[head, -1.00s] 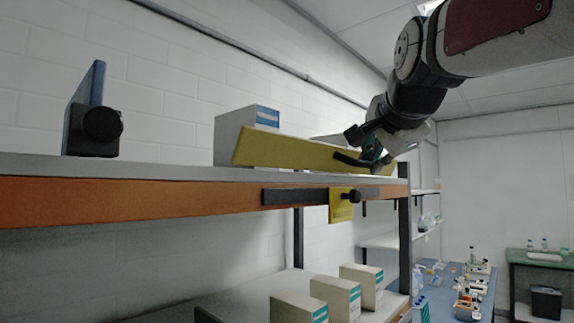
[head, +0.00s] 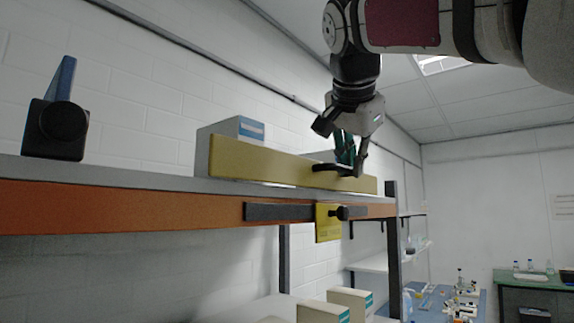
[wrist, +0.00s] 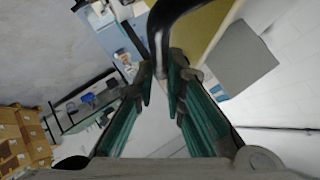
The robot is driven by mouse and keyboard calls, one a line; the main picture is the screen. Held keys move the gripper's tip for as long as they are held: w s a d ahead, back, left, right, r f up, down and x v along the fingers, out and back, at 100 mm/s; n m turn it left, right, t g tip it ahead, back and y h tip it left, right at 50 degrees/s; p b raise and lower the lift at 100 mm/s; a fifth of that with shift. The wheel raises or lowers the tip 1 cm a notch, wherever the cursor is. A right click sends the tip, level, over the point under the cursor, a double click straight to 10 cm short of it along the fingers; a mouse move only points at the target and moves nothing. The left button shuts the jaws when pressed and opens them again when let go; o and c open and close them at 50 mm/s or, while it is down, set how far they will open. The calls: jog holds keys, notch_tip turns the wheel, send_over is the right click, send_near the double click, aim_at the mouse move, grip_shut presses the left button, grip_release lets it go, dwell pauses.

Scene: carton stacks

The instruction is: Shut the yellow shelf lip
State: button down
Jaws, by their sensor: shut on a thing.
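The yellow shelf lip (head: 260,166) stands nearly upright along the front edge of the top shelf. A thin light strip shows under part of its lower edge. A black curved handle (head: 325,168) sits near its right part. My gripper (head: 350,168) is at this handle, with its green-padded fingers closed around its end. In the wrist view the black handle (wrist: 165,30) runs down between the fingertips (wrist: 160,75), with the yellow lip (wrist: 203,28) beyond. A black bar (head: 280,212) with a knob and yellow tag (head: 328,222) is on the orange beam below.
A carton (head: 238,130) stands behind the lip, and another shows partly behind my gripper. A black device with a blue upright part (head: 57,128) stands on the shelf (head: 130,173) at left. More cartons (head: 350,302) are on the lower shelf.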

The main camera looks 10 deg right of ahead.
jog(key=c, duration=1.9)
grip_release()
jog(key=shift+w+a+f, duration=0.1)
jog(key=v, duration=1.2)
